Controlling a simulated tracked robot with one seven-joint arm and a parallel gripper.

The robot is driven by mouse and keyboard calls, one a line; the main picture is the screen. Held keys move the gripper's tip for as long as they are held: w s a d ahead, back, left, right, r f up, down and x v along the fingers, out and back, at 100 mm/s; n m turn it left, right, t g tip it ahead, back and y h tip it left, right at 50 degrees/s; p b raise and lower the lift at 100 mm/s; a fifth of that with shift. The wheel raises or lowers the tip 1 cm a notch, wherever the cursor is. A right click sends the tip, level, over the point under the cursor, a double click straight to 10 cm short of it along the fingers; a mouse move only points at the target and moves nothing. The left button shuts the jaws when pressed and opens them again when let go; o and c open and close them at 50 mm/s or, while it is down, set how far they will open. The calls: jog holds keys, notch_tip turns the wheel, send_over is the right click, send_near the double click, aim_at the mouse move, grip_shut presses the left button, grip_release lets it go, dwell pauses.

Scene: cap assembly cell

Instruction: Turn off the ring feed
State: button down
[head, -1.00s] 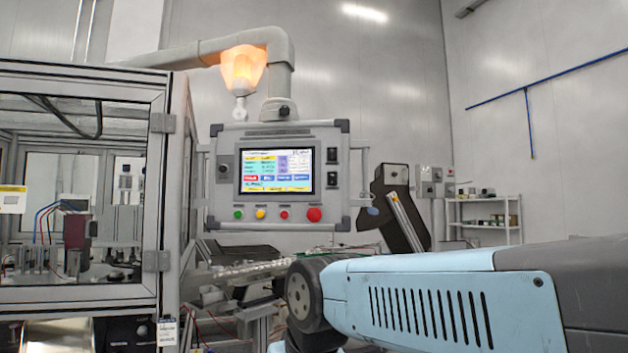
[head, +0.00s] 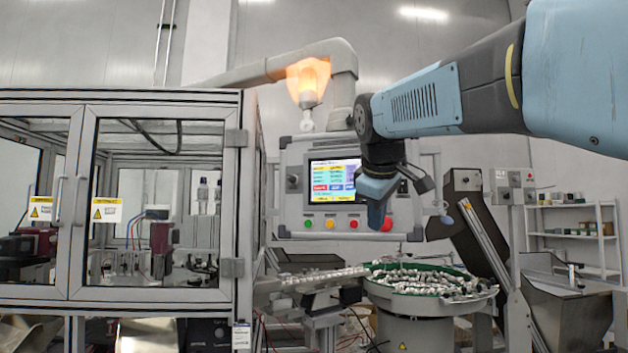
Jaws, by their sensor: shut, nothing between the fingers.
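A grey control panel (head: 290,222) with a lit screen (head: 333,178) hangs from an overhead arm. Green (head: 308,224), yellow (head: 330,224) and red (head: 353,224) buttons line its lower edge. A larger red button (head: 386,225) is partly seen beside my gripper. A dark knob (head: 293,183) is on the panel's left side. My gripper (head: 376,222) points down in front of the panel's right part and is shut and empty. My arm hides the upper right of the panel. A round bowl feeder (head: 482,291) holding metallic parts stands below. I cannot tell which control belongs to the ring feed.
A glazed machine enclosure (head: 243,190) stands at the left. A glowing orange lamp (head: 308,75) hangs above the panel. A metal chute (head: 325,277) runs to the bowl's left. A dark sloped conveyor (head: 470,215) and a hopper (head: 575,310) stand right. Shelves (head: 610,235) are farther back.

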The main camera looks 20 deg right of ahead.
jog(key=w+d+r+n+h, duration=0.1)
jog(key=d+r, duration=0.3)
jog(key=r, duration=0.4)
jog(key=w+d+r+n+h, duration=0.1)
jog(key=w+d+r+n, duration=0.1)
jog(key=r, duration=0.6)
jog(key=shift+w+d+n+h, duration=0.4)
jog(key=shift+w+d, duration=0.05)
jog(key=shift+d, duration=0.7)
send_near(402, 186)
jog(key=shift+f+x, duration=0.2)
jog(key=shift+x, duration=2.9)
jog(key=shift+s+a, duration=0.1)
jog(key=shift+a, duration=0.05)
jog(key=shift+r, duration=0.15)
jog(key=shift+r, duration=0.7)
